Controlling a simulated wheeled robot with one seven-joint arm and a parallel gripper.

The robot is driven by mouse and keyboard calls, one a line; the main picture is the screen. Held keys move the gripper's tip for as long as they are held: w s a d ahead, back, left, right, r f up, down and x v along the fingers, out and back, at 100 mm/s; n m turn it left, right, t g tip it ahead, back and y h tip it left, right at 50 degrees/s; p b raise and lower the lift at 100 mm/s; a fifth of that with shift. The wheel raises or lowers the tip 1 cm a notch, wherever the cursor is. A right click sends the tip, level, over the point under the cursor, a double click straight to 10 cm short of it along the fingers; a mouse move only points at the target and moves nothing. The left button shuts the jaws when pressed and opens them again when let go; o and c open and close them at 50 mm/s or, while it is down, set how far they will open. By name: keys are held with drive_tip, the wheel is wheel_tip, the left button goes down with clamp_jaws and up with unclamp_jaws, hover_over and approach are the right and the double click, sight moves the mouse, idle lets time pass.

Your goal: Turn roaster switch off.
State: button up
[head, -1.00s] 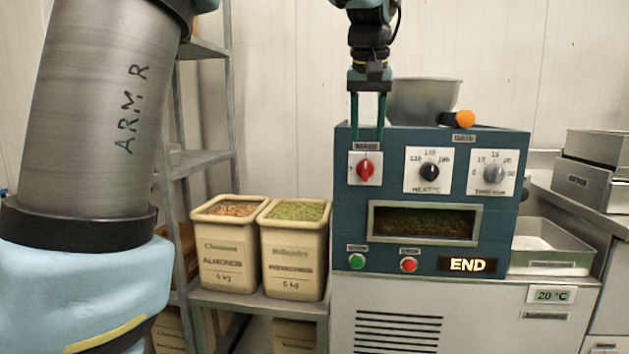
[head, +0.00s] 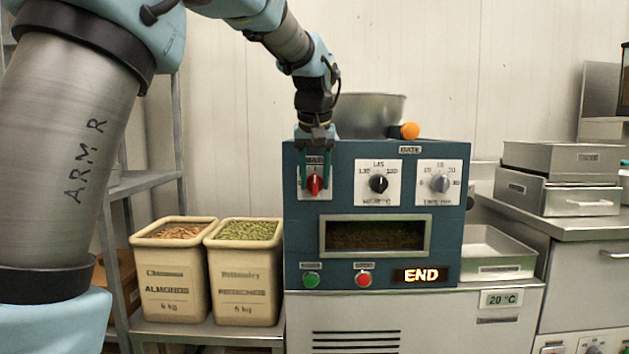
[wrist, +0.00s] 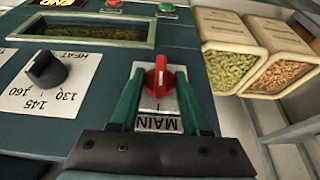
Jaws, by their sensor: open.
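The teal roaster (head: 300,235) stands on a pale cabinet, with a lit END sign (head: 422,275). Its red switch knob (head: 315,184) sits on a white plate at the upper left of the front. In the wrist view the red knob (wrist: 158,78) is upright on its plate, beside a label reading MAIN (wrist: 158,124). My gripper (head: 316,178) is open, its two green fingers pointing down at the switch. In the wrist view the gripper (wrist: 158,100) has a finger on each side of the knob; I cannot tell whether they touch it.
A black heat knob (head: 378,183) and a grey timer knob (head: 439,183) are to the right. Green (head: 311,280) and red (head: 363,279) buttons sit below. A metal hopper (head: 365,115) with an orange ball handle (head: 410,131) is on top. Almond (head: 172,275) and pistachio (head: 243,275) bins stand left.

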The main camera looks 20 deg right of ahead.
clamp_jaws()
idle(0.4)
